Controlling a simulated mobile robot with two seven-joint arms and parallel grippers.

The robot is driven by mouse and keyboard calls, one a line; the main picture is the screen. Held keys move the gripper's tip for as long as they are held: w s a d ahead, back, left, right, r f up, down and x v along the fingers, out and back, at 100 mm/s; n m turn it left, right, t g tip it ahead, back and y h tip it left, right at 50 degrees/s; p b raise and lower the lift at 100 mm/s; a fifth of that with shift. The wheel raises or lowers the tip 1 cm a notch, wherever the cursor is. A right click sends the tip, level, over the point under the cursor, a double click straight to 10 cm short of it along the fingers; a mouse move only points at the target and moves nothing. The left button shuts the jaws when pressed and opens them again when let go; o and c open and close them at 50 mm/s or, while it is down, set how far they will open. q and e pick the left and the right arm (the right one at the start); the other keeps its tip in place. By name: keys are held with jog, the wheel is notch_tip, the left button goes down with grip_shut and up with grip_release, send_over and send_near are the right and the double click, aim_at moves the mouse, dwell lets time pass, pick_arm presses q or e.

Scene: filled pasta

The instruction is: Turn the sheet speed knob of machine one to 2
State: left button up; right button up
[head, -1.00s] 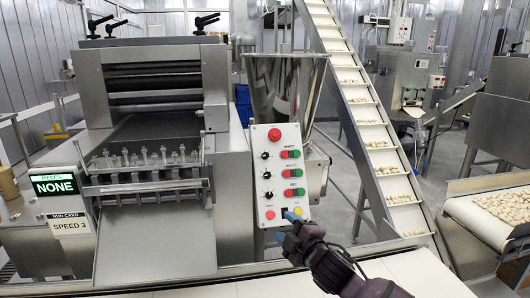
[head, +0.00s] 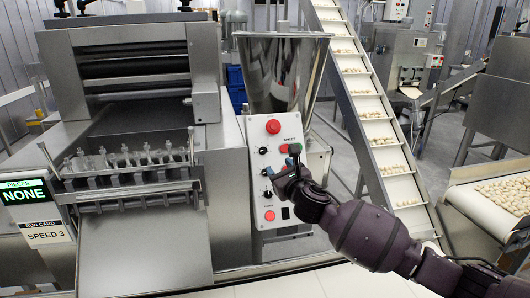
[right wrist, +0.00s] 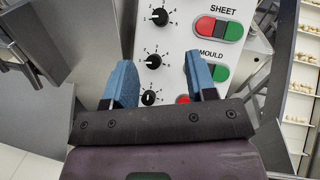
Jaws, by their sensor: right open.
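The control panel (head: 256,200) of the near machine is light grey and tilted, with a column of black knobs and pairs of red and green buttons. The sheet speed knob (head: 263,150) is the top one; in the right wrist view it (right wrist: 160,17) sits left of the SHEET buttons (right wrist: 219,29), its setting too small to read surely. My right gripper (head: 282,170) is open before the panel, below the sheet knob. In the right wrist view its blue fingers (right wrist: 161,82) stand apart, with the middle knob (right wrist: 153,61) seen between them. My left gripper is out of view.
A round red button (head: 273,126) tops the panel. A run card (head: 47,235) at left reads SPEED 3, under a display (head: 25,194) reading NONE. A steel hopper (head: 283,75) stands behind the panel; an inclined conveyor (head: 375,125) rises at right.

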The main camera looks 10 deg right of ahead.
aim_at(264, 151)
jog(key=shift+n, duration=0.4)
jog(key=w, duration=0.3)
jog(key=w+a+b, duration=0.1)
jog(key=w, duration=0.5)
jog(key=shift+w+a+f, duration=0.1)
jog(key=shift+w+a, duration=0.05)
jog(key=shift+a, duration=0.2)
jog(key=shift+w+b, duration=0.35)
jog(key=shift+w, duration=0.3)
jog(key=shift+c, duration=0.5)
jog(key=c, duration=0.8)
jog(key=shift+a, duration=0.1)
jog(key=shift+c, duration=0.2)
